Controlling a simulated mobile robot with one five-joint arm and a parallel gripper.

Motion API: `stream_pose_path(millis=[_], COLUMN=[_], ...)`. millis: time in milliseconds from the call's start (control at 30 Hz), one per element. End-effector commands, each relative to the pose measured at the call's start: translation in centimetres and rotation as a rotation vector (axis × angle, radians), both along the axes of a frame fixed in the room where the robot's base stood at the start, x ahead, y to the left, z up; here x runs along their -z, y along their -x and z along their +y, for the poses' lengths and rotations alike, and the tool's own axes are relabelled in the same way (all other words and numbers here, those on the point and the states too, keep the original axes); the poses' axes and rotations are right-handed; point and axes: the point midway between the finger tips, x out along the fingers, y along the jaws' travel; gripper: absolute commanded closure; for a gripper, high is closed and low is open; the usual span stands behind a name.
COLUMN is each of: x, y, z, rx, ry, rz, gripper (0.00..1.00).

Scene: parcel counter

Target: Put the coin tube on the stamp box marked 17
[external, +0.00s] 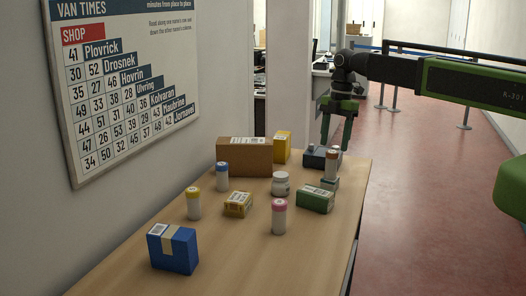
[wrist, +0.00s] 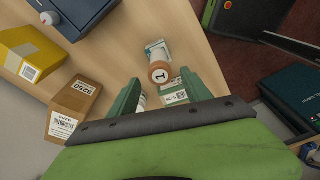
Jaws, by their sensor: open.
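Several white tubes with coloured caps stand on the counter: blue (external: 222,177), yellow (external: 194,204), pink (external: 279,217) and orange (external: 331,165). I cannot tell which one is the coin tube. The orange-capped tube (wrist: 158,74) shows a "1" on its top and is at a small grey-green box (external: 330,184); I cannot tell if it stands on it or behind it. Small boxes, yellow (external: 238,204) and green (external: 315,199), lie nearby; no 17 is legible on them. My gripper (external: 337,140) is open and empty, above the counter's far right end; its fingers (wrist: 160,92) also show in the wrist view.
A white jar (external: 281,184) is mid-counter and a blue box (external: 173,249) near the front. The near right of the counter is clear.

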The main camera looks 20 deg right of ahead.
Motion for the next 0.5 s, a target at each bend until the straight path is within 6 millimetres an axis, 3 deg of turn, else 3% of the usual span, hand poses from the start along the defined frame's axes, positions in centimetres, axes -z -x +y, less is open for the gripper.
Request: stream_pose_path(millis=[33,133,500], x=[-2.1,-3.1,-3.0], y=[-0.1,-0.1,0.0], z=[-0.2,-0.4,-1.1], rx=[0.0,0.0,0.04], ry=[0.0,0.0,0.005], rz=[0.0,0.0,0.004], gripper=[0.43,0.43,0.43])
